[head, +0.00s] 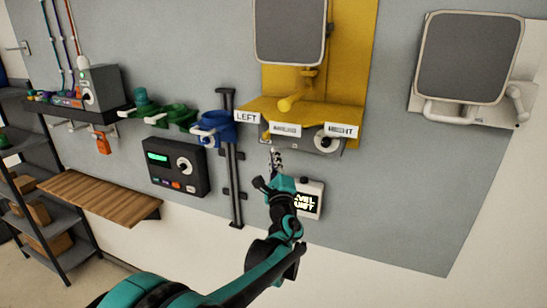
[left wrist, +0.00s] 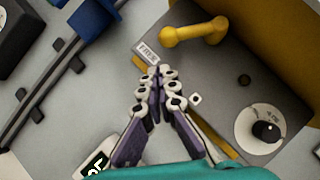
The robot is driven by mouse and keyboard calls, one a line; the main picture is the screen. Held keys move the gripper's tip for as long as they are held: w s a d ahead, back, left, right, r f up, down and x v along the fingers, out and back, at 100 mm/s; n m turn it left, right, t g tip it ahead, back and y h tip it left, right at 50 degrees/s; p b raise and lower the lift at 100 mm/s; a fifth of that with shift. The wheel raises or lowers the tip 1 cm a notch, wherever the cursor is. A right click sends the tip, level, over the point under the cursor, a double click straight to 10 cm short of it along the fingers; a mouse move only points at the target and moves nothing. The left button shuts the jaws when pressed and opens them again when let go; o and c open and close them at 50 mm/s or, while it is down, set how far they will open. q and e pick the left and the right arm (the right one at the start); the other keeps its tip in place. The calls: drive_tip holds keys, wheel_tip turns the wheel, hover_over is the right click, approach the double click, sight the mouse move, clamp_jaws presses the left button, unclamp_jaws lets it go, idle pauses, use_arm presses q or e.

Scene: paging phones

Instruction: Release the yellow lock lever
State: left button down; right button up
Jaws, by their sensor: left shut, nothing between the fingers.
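The yellow lock lever (head: 290,103) sticks out from the yellow wall bracket (head: 352,95), below a grey screen. In the left wrist view the lever (left wrist: 195,33) lies beyond my fingertips, to the upper right. My left gripper (head: 276,152) is below the bracket's shelf, near the LEFT and middle labels. In the left wrist view the gripper (left wrist: 154,72) has its fingertips together, with nothing between them. They are apart from the lever in the picture and close to a small white label (left wrist: 146,50). My right gripper is out of view.
A grey box with a round dial (left wrist: 266,131) sits under the bracket. A small display unit (head: 309,199) is below it. Blue (head: 213,128) and green holders and a dark control box (head: 176,166) are to the left. A second screen (head: 468,57) hangs at right, with bare wall below.

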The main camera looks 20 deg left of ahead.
use_arm(q)
drive_tip(key=s+d+f+b, duration=0.2)
drive_tip(key=s+f, duration=0.5)
drive_tip(key=s, duration=0.2)
drive_tip(key=shift+d+f, duration=0.25)
drive_tip(key=shift+f, duration=0.15)
drive_tip(key=s+a+f+n+g+h+b, duration=0.1)
drive_tip(key=s+a+f+n+g+b, duration=0.2)
drive_tip(key=s+f+n+g+b, duration=0.5)
drive_tip(key=s+a+f+n+g+b, duration=0.15)
drive_tip(key=s+a+f+n, duration=0.35)
drive_tip(key=f, duration=0.7)
drive_tip(key=s+d+f+n+g+h+b, duration=0.3)
drive_tip(key=s+d+f+n+h+b, duration=0.2)
drive_tip(key=s+d+f, duration=0.9)
wheel_tip(320, 180, down, 2)
drive_tip(key=h+b, duration=0.1)
drive_tip(key=h, duration=0.2)
drive_tip(key=shift+d+f+n+h+b, duration=0.15)
drive_tip(key=shift+n+h+b, duration=0.15)
drive_tip(key=shift+n+h, duration=0.1)
